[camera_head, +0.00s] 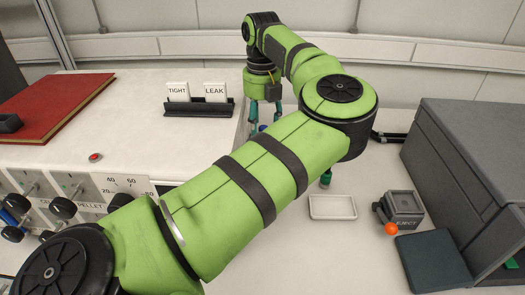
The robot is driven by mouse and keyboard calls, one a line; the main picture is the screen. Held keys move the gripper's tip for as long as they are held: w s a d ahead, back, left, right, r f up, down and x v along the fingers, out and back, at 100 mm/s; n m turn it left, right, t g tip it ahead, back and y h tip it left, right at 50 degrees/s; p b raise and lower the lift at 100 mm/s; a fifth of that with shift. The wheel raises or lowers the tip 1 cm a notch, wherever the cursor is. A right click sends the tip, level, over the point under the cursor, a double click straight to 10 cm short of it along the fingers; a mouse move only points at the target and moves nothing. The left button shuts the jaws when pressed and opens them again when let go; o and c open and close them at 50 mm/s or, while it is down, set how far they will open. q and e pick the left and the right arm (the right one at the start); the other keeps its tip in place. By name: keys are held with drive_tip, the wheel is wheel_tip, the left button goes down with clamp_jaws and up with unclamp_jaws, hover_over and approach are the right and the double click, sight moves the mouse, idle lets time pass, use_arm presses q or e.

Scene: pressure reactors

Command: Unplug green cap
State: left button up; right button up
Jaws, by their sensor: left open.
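A small dark green capped piece (326,178) stands just below my left arm's elbow, partly hidden by the arm. I cannot tell whether it is the green cap of the task. My left arm crosses the middle of the view. My left gripper (265,114) points down at the back centre, with its fingers apart. A small blue piece (263,128) shows low between the fingers. What lies below the fingertips is hidden by my forearm. My right gripper is not in view.
A black rack with TIGHT (177,90) and LEAK (215,91) cards stands left of the gripper. A white tray (332,207), a device with an orange ball (391,229) and a grey box (470,150) are at right. A red book (55,100) and control panel (85,190) are at left.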

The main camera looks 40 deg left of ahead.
use_arm(q)
drive_tip(key=shift+w, duration=0.1)
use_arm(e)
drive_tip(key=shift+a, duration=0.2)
use_arm(q)
drive_tip(key=shift+f, duration=0.15)
drive_tip(key=shift+f+b, duration=0.4)
drive_tip(key=shift+f, duration=0.1)
wheel_tip(320, 180, down, 7)
drive_tip(key=b, duration=0.4)
drive_tip(key=shift+r+b, duration=0.2)
drive_tip(key=shift+b, duration=0.1)
drive_tip(key=shift+f, duration=0.3)
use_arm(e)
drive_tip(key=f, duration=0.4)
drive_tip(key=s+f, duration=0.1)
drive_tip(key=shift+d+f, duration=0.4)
use_arm(q)
drive_tip(key=shift+r, duration=0.1)
drive_tip(key=shift+b, duration=0.6)
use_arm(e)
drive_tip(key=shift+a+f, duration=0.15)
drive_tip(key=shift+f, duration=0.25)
